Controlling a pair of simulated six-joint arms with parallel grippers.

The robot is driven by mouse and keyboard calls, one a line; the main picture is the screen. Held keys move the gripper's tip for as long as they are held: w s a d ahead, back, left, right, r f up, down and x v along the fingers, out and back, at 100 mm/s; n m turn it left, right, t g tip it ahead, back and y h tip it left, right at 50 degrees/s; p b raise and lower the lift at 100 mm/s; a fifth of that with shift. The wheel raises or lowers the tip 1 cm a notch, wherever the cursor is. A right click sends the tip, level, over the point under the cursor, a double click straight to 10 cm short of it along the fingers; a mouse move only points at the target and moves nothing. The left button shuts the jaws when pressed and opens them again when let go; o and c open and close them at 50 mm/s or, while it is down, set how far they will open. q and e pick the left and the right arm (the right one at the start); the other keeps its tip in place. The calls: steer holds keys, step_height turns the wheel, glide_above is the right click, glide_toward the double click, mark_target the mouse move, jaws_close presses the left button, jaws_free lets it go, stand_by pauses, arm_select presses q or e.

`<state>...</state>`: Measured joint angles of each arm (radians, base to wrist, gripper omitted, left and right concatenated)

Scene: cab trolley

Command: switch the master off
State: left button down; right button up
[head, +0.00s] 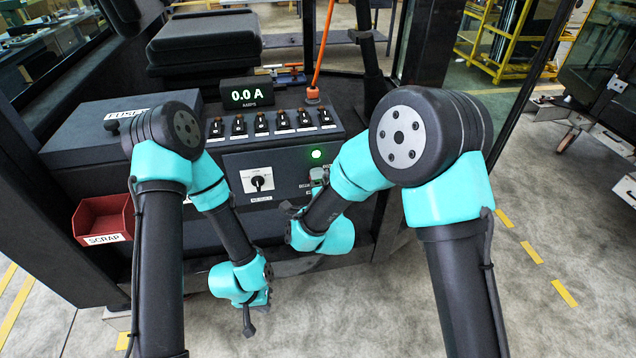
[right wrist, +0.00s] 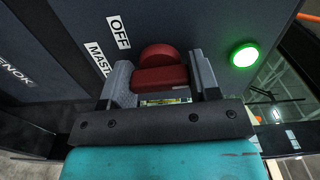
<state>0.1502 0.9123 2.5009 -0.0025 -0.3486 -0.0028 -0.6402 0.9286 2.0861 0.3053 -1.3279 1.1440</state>
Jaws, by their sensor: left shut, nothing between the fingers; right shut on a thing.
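The master switch is a red rotary knob (right wrist: 160,68) on the dark panel. Labels reading OFF (right wrist: 119,32) and MAST, cut off (right wrist: 98,58), are beside it in the right wrist view. My right gripper (right wrist: 164,80) is shut on the red knob, one finger on each side. In the head view my right gripper (head: 318,178) is at the panel just below the lit green lamp (head: 317,154), and my arm hides most of the knob. My left gripper (head: 254,300) hangs low in front of the trolley, shut and empty, its fingertips hard to make out.
A black selector on a white plate (head: 257,180) is left of the master switch. A red SCRAP bin (head: 103,216) hangs at left. Open floor lies in front.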

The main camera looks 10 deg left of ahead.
steer(key=n, duration=0.8)
steer(key=shift+n, duration=0.4)
steer(key=n, duration=0.4)
steer(key=shift+n, duration=2.3)
steer(key=o, duration=0.9)
